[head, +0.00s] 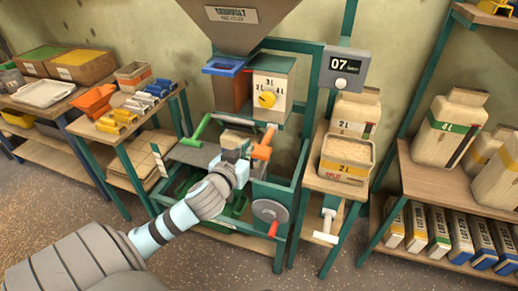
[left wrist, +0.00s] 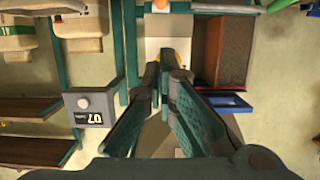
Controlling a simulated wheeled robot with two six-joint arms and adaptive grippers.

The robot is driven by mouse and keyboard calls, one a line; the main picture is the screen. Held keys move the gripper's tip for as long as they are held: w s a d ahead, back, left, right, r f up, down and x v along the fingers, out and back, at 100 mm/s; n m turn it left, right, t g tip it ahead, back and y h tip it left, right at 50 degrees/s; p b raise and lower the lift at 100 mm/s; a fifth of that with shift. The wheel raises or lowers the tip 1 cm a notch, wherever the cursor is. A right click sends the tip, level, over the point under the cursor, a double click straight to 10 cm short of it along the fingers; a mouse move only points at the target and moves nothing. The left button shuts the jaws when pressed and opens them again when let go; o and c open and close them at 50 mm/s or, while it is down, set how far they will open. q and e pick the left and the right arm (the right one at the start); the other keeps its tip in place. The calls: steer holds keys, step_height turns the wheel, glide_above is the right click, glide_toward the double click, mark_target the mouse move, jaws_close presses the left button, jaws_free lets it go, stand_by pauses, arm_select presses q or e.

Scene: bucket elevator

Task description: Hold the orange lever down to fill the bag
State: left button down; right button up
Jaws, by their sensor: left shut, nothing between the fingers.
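The orange lever (head: 263,142) stands on the right of the machine's front, below the dial box (head: 271,90). My left gripper (head: 238,153) is just left of the lever in the head view, with its arm coming in from the lower left. I cannot tell whether it touches the lever. In the left wrist view its fingers (left wrist: 166,76) are close together with nothing held. A tan shape (head: 236,138) shows behind the gripper; I cannot tell whether it is the bag. My right gripper is in neither view.
A green lever (head: 198,130) stands on the machine's left. A crank wheel with a red handle (head: 269,212) is low at the right. The display (head: 344,67) reads 07.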

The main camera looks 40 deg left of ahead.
arm_select(q)
steer(key=b, duration=0.2)
glide_above(259, 154)
steer(key=shift+s+d+f, duration=0.1)
steer(key=shift+s+f, duration=0.05)
steer(key=shift+f, duration=0.5)
steer(key=shift+s+f, duration=0.15)
steer(key=shift+f, duration=0.45)
steer(key=f, duration=0.2)
steer(key=shift+w+f, duration=0.35)
steer(key=shift+s+f, duration=0.1)
steer(key=shift+f, duration=0.55)
steer(key=shift+b, duration=0.35)
